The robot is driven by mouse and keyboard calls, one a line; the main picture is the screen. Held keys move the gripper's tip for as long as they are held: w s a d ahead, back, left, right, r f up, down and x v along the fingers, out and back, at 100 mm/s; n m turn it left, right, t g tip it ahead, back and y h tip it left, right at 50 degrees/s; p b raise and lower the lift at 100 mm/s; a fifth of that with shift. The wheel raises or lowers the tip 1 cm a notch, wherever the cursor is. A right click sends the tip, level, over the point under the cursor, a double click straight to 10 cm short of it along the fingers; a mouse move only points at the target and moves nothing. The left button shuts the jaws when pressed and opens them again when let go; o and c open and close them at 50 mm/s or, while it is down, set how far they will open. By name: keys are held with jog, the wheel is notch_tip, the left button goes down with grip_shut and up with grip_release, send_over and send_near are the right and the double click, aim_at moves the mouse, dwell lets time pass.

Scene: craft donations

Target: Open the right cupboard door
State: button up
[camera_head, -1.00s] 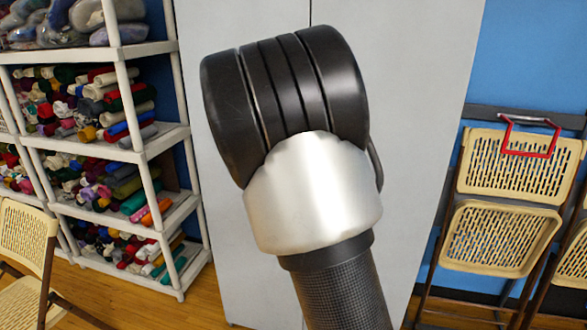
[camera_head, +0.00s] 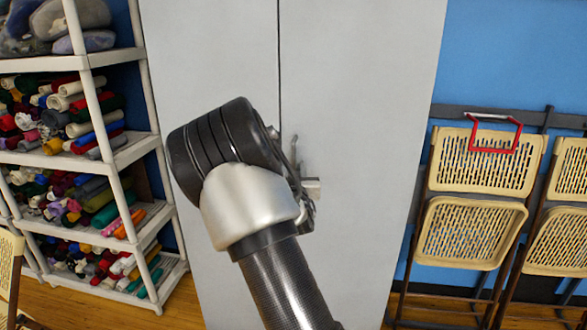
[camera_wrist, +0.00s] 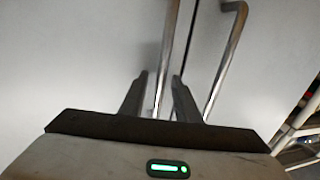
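The grey cupboard's right door (camera_head: 370,100) is closed against the left door (camera_head: 210,50), with a dark seam between them. The right door's metal handle (camera_head: 294,152) shows partly beside my wrist in the head view. In the wrist view, my gripper (camera_wrist: 160,82) is open, with its two dark fingers apart. The right door's handle (camera_wrist: 167,45) runs between the fingers in that picture; I cannot tell whether either finger touches it. The left door's handle (camera_wrist: 229,55) is to the right of the fingers there. My arm hides much of the gripper in the head view.
A white shelf rack (camera_head: 118,150) with fabric rolls stands left of the cupboard. Beige folding chairs (camera_head: 470,235) hang or lean against the blue wall on the right, one with a red frame-like piece (camera_head: 494,148) at its top. Another chair (camera_head: 10,265) is at the lower left.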

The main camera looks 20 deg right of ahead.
jog(key=shift+w, duration=0.15)
grip_shut()
jog(key=shift+f, duration=0.1)
